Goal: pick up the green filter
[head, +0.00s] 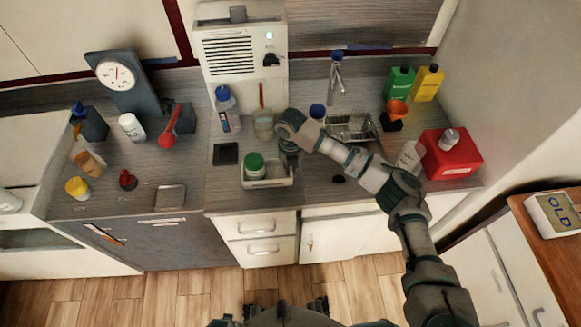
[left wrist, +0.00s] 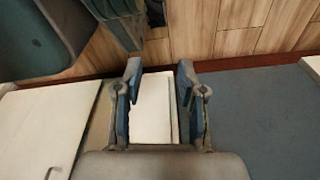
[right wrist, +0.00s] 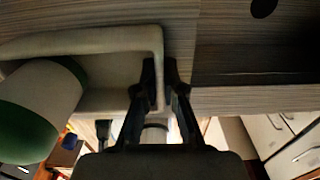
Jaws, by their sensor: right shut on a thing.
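The green filter (head: 254,161), a white cylinder with a green end, stands in a small white tray (head: 268,184) near the front edge of the counter. In the right wrist view the filter (right wrist: 42,88) is at the left, inside the tray (right wrist: 110,39). My right gripper (right wrist: 160,72) is shut on the tray's side wall, to the right of the filter and apart from it. In the head view my right gripper (head: 288,158) is partly hidden by its own arm. My left gripper (left wrist: 159,70) is open and empty, seen only in the left wrist view.
A coffee-machine-like white unit (head: 240,55) stands behind the tray. A dark square (head: 225,154) lies left of it. The sink with a wire rack (head: 350,127) and a red box (head: 451,155) are to the right. A grey metal box (head: 170,197) is further left.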

